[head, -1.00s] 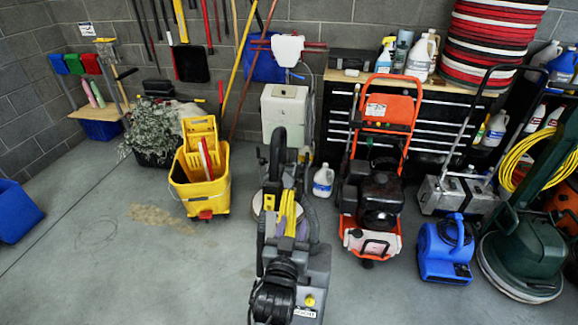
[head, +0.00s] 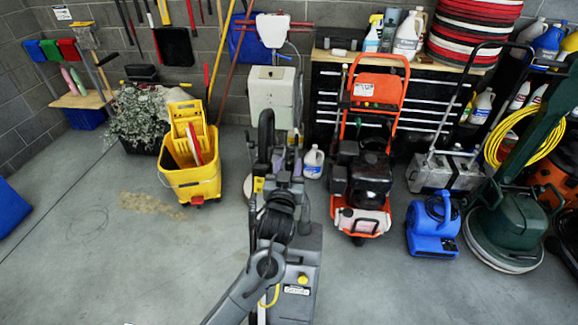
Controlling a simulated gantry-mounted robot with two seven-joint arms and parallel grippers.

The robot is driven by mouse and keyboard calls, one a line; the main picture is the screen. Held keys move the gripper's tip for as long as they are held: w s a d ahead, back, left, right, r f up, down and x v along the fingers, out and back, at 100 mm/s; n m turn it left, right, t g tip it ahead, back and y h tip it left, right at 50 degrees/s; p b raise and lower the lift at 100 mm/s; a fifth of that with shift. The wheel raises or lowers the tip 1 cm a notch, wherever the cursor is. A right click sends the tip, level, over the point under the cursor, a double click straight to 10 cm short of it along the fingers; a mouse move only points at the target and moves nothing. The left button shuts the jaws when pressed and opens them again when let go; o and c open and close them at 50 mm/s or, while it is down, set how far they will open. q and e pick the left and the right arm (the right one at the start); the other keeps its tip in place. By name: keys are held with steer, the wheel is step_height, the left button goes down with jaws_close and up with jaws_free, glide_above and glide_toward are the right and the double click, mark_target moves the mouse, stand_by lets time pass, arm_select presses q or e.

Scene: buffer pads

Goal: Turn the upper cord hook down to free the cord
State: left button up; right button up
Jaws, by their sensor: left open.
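The grey upright floor machine (head: 305,245) with a dark handle (head: 266,130) stands in the middle front. A bit of yellow cord (head: 270,297) shows low on it, beside my arm. My left arm comes in from the bottom and reaches up over the machine. My left gripper (head: 284,183) is open in front of the machine's upper body. It blends with the dark parts there, so I cannot tell whether it touches anything. The upper cord hook cannot be made out; my wrist and gripper cover that area. My right gripper is not in view.
A yellow mop bucket (head: 193,178) stands to the left and an orange pressure washer (head: 378,90) to the right. Further right are a blue blower (head: 433,230) and a green floor machine (head: 505,230) with coiled yellow cord (head: 492,145).

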mark_target(289, 164)
arm_select(q)
steer(key=shift+w, duration=0.35)
jaws_close()
steer(key=shift+d+r+p, duration=0.1)
steer(key=shift+r+p, duration=0.05)
steer(key=shift+p, duration=0.25)
steer(key=g+p, duration=0.1)
steer(key=p, duration=0.2)
steer(key=w+g+p, duration=0.1)
steer(key=g+p, duration=0.1)
steer(key=p, duration=0.2)
steer(key=g+y+p, duration=0.1)
steer(key=p, duration=0.2)
steer(key=shift+w+d+g, duration=0.25)
steer(key=shift+w+g, duration=0.05)
steer(key=shift+w, duration=0.05)
steer(key=shift+w+f+g+y+p, duration=0.3)
steer(key=shift+f+g+p, duration=0.15)
steer(key=shift+g+p, duration=0.4)
steer(key=shift+f+g, duration=0.2)
steer(key=shift+g, duration=0.05)
steer(key=shift+f, duration=0.1)
